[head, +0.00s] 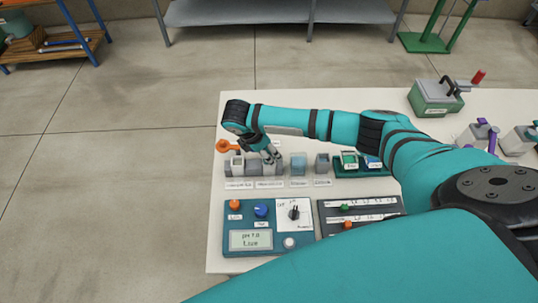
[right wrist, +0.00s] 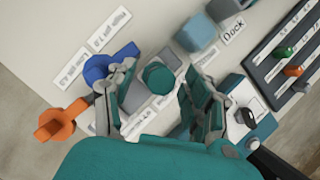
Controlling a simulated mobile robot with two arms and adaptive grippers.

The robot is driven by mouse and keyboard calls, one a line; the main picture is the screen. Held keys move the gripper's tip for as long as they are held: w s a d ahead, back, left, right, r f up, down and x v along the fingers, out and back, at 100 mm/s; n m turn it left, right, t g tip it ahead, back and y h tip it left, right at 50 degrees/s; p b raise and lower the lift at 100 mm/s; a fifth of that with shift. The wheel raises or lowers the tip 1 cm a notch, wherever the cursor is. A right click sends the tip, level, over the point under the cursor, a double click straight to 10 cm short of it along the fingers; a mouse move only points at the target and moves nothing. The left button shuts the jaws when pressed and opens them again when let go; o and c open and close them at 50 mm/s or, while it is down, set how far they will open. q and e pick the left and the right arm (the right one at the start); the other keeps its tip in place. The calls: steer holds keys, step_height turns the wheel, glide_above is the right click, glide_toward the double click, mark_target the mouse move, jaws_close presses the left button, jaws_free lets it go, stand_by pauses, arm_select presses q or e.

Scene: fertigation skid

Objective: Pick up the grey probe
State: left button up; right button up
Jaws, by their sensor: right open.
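My right gripper (head: 271,157) reaches down over a row of small grey holders (head: 237,166) near the table's left side. In the right wrist view its two fingers (right wrist: 163,103) are spread apart. A round teal top (right wrist: 160,78) shows between them, above a grey block, with no clear finger contact. No clearly grey probe can be made out; the gripper hides part of the row, and I cannot tell whether the teal top belongs to the probe. An orange piece (right wrist: 60,120) lies to the left in the wrist view. My left gripper is not in view.
A panel (head: 255,241) with a display and knobs lies in front of the holders, beside a dark slider panel (head: 360,213). A pale blue cup (head: 298,165) stands right of the gripper. A green box with a red-handled lever (head: 435,98) stands farther back right. The table's back left is clear.

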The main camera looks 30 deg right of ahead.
steer(key=shift+d+f, duration=0.15)
steer(key=shift+f, duration=0.45)
jaws_close()
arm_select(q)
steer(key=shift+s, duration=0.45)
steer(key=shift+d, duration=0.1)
